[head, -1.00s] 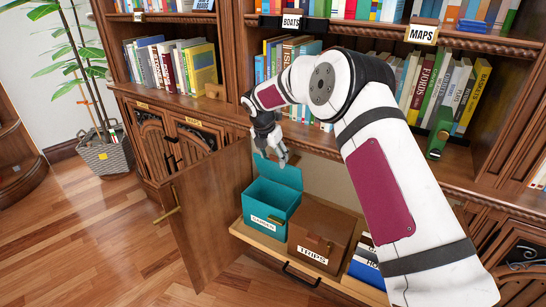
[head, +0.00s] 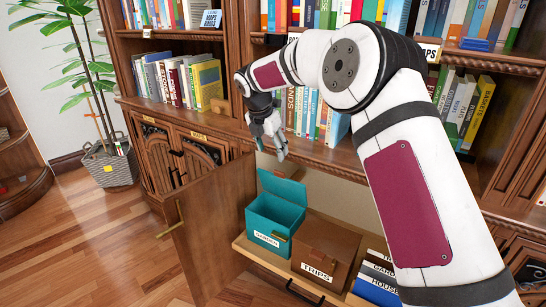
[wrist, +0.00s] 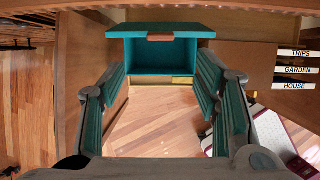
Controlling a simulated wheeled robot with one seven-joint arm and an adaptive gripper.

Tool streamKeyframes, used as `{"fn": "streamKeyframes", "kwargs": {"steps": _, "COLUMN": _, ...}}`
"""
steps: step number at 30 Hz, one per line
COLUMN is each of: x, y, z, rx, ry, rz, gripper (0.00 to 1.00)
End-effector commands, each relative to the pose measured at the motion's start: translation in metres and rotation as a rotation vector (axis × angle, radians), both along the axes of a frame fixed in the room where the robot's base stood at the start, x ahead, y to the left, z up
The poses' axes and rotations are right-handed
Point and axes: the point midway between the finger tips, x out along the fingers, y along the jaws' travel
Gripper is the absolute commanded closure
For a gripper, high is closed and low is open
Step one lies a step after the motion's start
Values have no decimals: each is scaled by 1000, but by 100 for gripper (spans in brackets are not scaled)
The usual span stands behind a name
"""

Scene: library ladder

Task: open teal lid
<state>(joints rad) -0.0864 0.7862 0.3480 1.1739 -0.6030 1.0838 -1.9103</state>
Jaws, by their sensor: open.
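The teal box (head: 269,221) stands in the pulled-out drawer with its teal lid (head: 282,187) raised and tilted back, the box mouth showing. A label reading GARDEN is on its front. My gripper (head: 276,147) is above the lid, apart from it and empty. In the wrist view my gripper (wrist: 160,108) has its fingers spread wide with nothing between them. Beyond the fingertips the teal lid (wrist: 160,28) shows with a brown tab on its edge, and the teal box (wrist: 160,62) is below it.
A brown TRIPS box (head: 325,249) stands right of the teal box in the drawer (head: 262,252). An open cabinet door (head: 212,230) is on the left. Shelves of books rise above. A potted plant (head: 110,165) stands at far left. The floor (head: 95,245) at left is clear.

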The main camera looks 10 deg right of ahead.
Motion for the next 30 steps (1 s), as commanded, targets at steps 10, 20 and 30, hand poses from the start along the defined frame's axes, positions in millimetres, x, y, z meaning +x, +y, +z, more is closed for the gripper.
{"fn": "streamKeyframes", "kwargs": {"steps": 10, "x": -1, "y": 1, "z": 4, "rx": 0, "ry": 0, "rz": 1, "gripper": 43}}
{"fn": "streamKeyframes", "kwargs": {"steps": 20, "x": -34, "y": 39, "z": -22, "rx": -95, "ry": -81, "rz": 5, "gripper": 100}}
{"fn": "streamKeyframes", "kwargs": {"steps": 30, "x": -61, "y": 55, "z": -47, "rx": -133, "ry": -166, "rz": 3, "gripper": 100}}
